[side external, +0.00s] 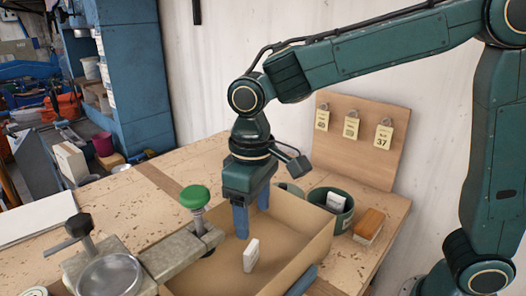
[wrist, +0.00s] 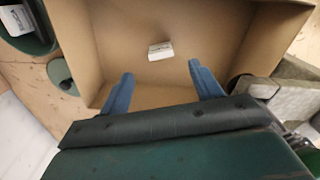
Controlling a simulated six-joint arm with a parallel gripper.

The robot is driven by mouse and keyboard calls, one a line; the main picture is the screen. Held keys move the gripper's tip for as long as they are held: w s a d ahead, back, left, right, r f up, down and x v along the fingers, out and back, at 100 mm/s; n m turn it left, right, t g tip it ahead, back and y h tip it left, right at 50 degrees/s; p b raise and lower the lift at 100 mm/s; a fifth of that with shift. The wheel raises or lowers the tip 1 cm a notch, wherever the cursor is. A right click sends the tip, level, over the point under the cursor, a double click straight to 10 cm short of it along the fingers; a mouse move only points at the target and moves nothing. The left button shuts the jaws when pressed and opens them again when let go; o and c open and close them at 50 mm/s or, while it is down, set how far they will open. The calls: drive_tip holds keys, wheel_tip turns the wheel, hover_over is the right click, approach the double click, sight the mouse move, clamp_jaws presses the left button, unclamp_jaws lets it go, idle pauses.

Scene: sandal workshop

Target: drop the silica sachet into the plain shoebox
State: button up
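The plain shoebox (side external: 303,216) is an open brown cardboard box on the bench; its inside also shows in the wrist view (wrist: 98,45). A small white silica sachet (side external: 251,255) is upright inside the box, below my fingers. It also shows between and beyond the fingertips in the wrist view (wrist: 160,50), clear of both. I cannot tell whether it rests on the box floor. My gripper (side external: 252,220) is open, pointing down over the box, with nothing between its blue fingers (wrist: 161,72).
A green pot (side external: 331,211) holding another white sachet stands right of the box, beside a wood-backed brush (side external: 368,225). A metal clamp-like fixture with a green knob (side external: 194,197) is at the left. A tag board (side external: 360,150) stands behind. The bench's back left is clear.

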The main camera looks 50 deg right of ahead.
drive_tip(key=shift+r, duration=0.1)
wheel_tip(320, 180, up, 14)
drive_tip(key=shift+f, duration=0.2)
idle(0.7)
idle(0.4)
drive_tip(key=s+d+f+m+t, duration=0.1)
drive_tip(key=s+d+f+t, duration=0.1)
drive_tip(key=s+d+f, duration=0.2)
drive_tip(key=s+d+f+m+t, duration=0.2)
drive_tip(key=s+d+f, duration=0.3)
drive_tip(key=s+d, duration=0.6)
drive_tip(key=shift+s+d+t, duration=0.25)
drive_tip(key=shift+d+t, duration=0.55)
drive_tip(key=shift+d, duration=0.2)
